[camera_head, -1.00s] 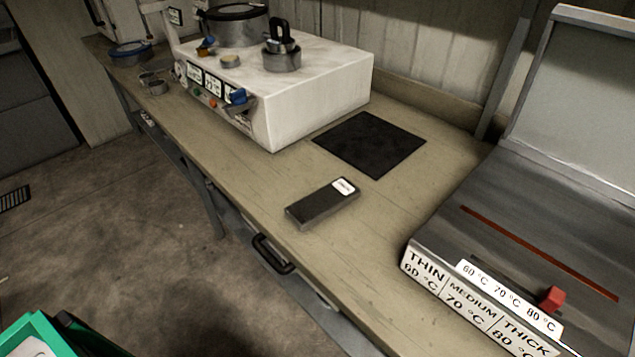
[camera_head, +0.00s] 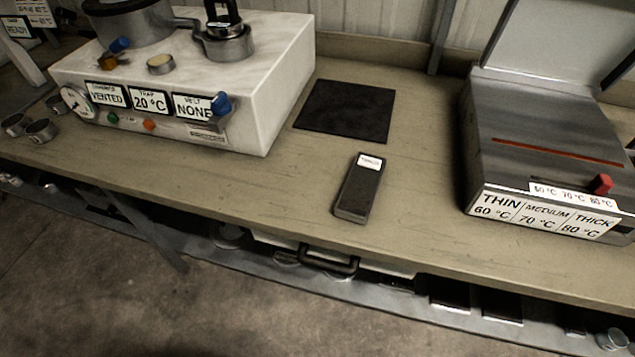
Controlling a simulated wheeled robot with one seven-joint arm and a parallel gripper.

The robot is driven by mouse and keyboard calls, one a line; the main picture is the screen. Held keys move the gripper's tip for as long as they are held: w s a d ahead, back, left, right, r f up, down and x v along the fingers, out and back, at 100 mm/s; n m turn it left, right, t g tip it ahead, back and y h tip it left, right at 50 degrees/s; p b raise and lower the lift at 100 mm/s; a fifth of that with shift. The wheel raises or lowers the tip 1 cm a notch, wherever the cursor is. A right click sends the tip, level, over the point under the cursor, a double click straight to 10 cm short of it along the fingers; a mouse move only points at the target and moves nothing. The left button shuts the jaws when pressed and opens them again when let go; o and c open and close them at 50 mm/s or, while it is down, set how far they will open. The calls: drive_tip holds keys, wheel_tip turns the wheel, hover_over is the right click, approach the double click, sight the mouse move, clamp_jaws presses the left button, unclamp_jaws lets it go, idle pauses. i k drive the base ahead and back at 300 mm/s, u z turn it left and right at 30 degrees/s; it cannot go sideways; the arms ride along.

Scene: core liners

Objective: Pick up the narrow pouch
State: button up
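No thing in view is clearly recognisable as the narrow pouch. A narrow dark grey block-like item (camera_head: 359,192) with a small white label at its far end lies on the bench top, between the white machine and the grey sealer-like unit. I cannot read its label or tell if it is the pouch. Two dark flat rectangles (camera_head: 450,293) (camera_head: 502,303) show on the shelf below the bench edge, too dim to identify. My gripper is not in view.
A white machine (camera_head: 215,95) with gauge and labels stands at left. A black mat (camera_head: 346,110) lies behind the dark item. A grey unit (camera_head: 545,130) marked thin, medium, thick stands at right. A dark handle (camera_head: 328,260) sticks out below the bench's front edge (camera_head: 420,262).

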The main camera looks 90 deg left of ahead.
sight(355, 204)
drive_tip(key=k, duration=0.85)
drive_tip(key=u, duration=0.9)
